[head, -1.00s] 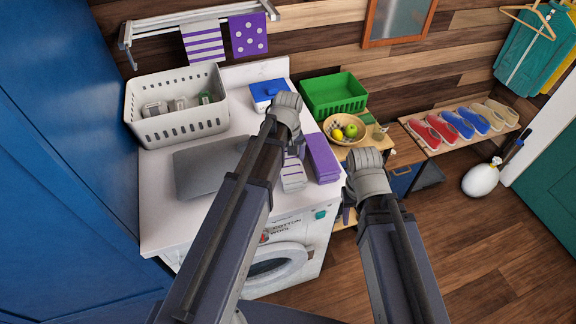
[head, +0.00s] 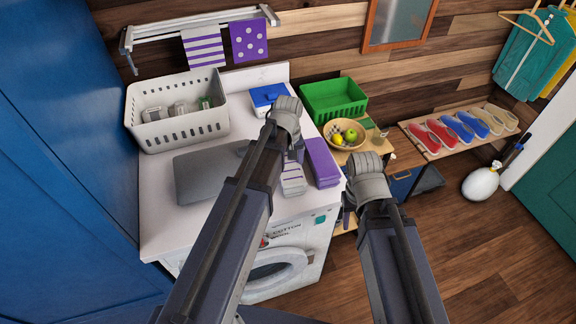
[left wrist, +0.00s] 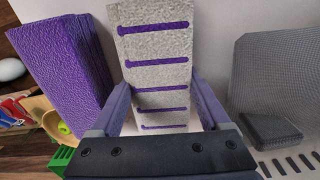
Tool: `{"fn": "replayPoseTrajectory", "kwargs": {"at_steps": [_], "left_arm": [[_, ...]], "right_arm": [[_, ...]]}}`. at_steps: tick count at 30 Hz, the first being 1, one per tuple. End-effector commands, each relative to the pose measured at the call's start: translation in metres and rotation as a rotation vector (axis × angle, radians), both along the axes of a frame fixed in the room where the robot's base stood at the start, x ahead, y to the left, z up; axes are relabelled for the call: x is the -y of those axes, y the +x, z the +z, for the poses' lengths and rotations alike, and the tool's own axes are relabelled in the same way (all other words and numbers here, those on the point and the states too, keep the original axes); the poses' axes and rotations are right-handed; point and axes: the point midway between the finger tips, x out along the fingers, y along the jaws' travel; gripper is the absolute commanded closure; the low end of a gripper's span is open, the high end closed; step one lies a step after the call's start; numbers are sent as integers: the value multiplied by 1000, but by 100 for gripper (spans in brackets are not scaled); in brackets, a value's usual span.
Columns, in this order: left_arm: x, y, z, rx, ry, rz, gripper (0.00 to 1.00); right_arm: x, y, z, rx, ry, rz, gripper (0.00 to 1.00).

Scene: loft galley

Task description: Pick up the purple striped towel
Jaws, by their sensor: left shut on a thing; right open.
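The purple striped towel (head: 293,182) is a folded light-grey block with purple stripes on the white washing machine top, beside a plain purple folded towel (head: 321,163). My left gripper (head: 296,152) comes down over it, partly hidden behind its own wrist in the head view. In the left wrist view the striped towel (left wrist: 155,55) stands between the two fingers (left wrist: 163,98), which are shut on its sides. I cannot tell whether it is clear of the surface. My right gripper (head: 348,205) is open, to the right of the machine, its fingers mostly hidden by its wrist.
A grey flat item (head: 205,172) and a white basket (head: 180,128) are left of the towels. A blue-lidded box (head: 267,95) stands behind. A green crate (head: 333,98) and fruit bowl (head: 345,134) are at right. Another striped towel (head: 203,46) hangs on the wall rack.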

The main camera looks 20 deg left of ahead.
Motion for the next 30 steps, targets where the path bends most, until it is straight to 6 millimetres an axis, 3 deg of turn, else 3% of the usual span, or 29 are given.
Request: {"fn": "replayPoseTrajectory", "kwargs": {"at_steps": [8,21,30], "left_arm": [[0,0,29,0,0,0,85],[0,0,93,0,0,0,85],[0,0,98,0,0,0,85]], "right_arm": [[0,0,29,0,0,1,50],[0,0,93,0,1,-3,50],[0,0,98,0,2,-6,50]]}}
